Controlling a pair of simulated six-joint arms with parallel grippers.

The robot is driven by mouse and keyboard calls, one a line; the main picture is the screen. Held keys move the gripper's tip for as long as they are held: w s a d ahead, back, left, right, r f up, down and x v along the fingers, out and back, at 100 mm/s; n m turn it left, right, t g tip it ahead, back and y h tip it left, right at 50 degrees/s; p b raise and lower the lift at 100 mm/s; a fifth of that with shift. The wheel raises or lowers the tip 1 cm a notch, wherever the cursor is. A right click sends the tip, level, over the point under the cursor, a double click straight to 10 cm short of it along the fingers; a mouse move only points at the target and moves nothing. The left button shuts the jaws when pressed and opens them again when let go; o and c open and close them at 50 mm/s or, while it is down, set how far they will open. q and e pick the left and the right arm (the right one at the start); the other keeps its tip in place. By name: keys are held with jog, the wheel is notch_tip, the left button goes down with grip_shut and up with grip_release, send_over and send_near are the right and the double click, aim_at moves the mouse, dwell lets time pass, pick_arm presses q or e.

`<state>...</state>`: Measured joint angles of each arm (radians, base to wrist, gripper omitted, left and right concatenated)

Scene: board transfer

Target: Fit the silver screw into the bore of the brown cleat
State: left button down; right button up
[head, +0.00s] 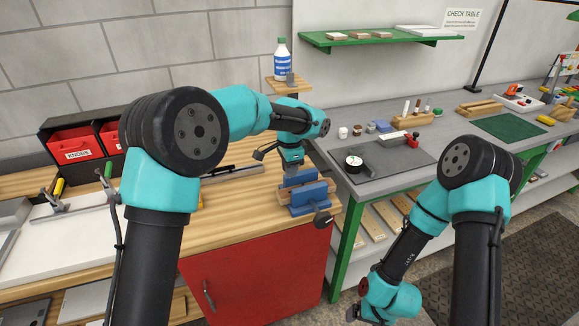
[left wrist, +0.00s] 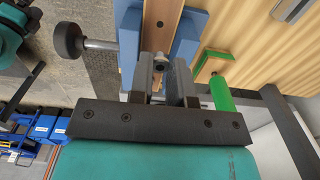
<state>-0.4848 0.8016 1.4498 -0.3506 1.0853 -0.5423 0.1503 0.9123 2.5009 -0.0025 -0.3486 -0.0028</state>
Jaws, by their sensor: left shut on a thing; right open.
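My left gripper (head: 292,168) is above the blue vise (head: 312,197) at the wooden bench's right end. In the left wrist view its two fingers (left wrist: 161,78) are shut on a small silver screw (left wrist: 158,59), mostly hidden between them. The brown cleat (left wrist: 163,14) is clamped between the blue vise jaws, and a small dark bore (left wrist: 160,24) shows in its face. The screw appears close to the bore; I cannot tell whether they touch. My right gripper (head: 368,316) is low at the bottom of the head view, away from the vise, open, with its tips partly cut off.
The vise handle (left wrist: 68,40) sticks out on one side. A grey bench (head: 400,185) with a dark mat, small jars and a tape roll stands right. Red bins (head: 72,142) stand left. A bottle (head: 282,60) stands behind.

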aim_at(290, 183)
pick_arm(q)
jog(key=shift+f, duration=2.55)
jog(key=shift+f, duration=1.1)
jog(key=c, duration=1)
grip_release()
jog(key=shift+w+r, duration=0.1)
jog(key=shift+r, duration=0.05)
jog(key=shift+r, duration=0.3)
notch_tip(290, 183, up, 16)
jog(key=shift+r, duration=0.25)
jog(key=shift+s+f, duration=0.15)
jog(key=shift+s, duration=0.05)
